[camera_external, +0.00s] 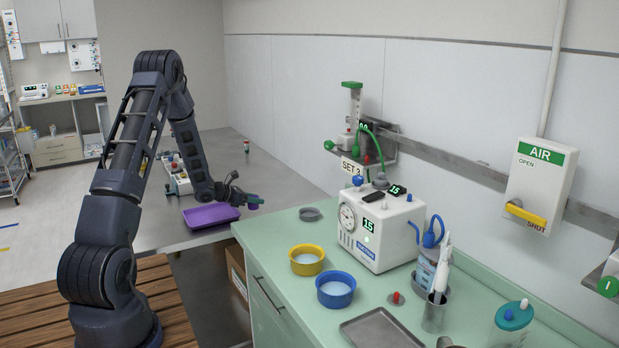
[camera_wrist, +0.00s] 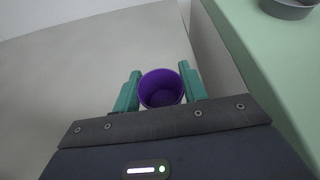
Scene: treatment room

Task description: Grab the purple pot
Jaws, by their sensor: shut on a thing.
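The purple pot (camera_wrist: 161,88) is a small round cup, seen from above in the wrist view with its open mouth towards the camera. It sits between the two teal fingers of my gripper (camera_wrist: 160,78), which is shut on it. In the external view my gripper (camera_external: 250,199) is over the grey worktop, near the corner of the green counter. A small part of the purple pot (camera_external: 253,207) shows below the fingers there. I cannot tell whether the pot touches the surface below.
A purple tray (camera_external: 208,216) lies on the grey worktop (camera_external: 285,189) just left of my gripper. The green counter (camera_external: 285,238) at right holds a grey dish (camera_external: 310,214), a yellow bowl (camera_external: 306,260), a blue bowl (camera_external: 335,290) and a white machine (camera_external: 381,228).

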